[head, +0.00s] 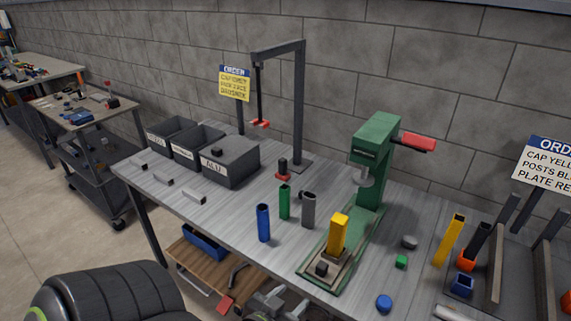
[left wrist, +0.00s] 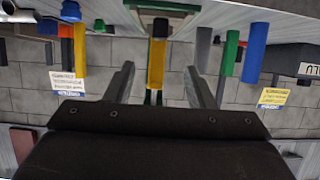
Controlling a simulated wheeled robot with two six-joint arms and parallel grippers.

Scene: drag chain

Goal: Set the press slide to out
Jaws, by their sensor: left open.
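The green press (head: 375,140) stands at the right of the bench, with a red lever (head: 415,142) and a grey ram (head: 362,178). Its slide (head: 335,262) sits toward the front of the green base (head: 314,281), forward of the ram. A yellow post (head: 338,233) stands upright on the slide, with a small black knob (head: 321,269) in front. My left gripper (head: 274,299) is low in front of the bench edge, apart from the slide. In the left wrist view, upside down, my open left gripper (left wrist: 160,68) has the yellow post (left wrist: 157,56) beyond its fingers. My right gripper is not seen.
Blue (head: 263,222), green (head: 285,202) and grey (head: 308,210) posts stand left of the press. Black bins (head: 231,161) line the back left. A blue cap (head: 384,302) and a green nut-like piece (head: 401,261) lie to the right. A wooden shelf (head: 200,268) sits below.

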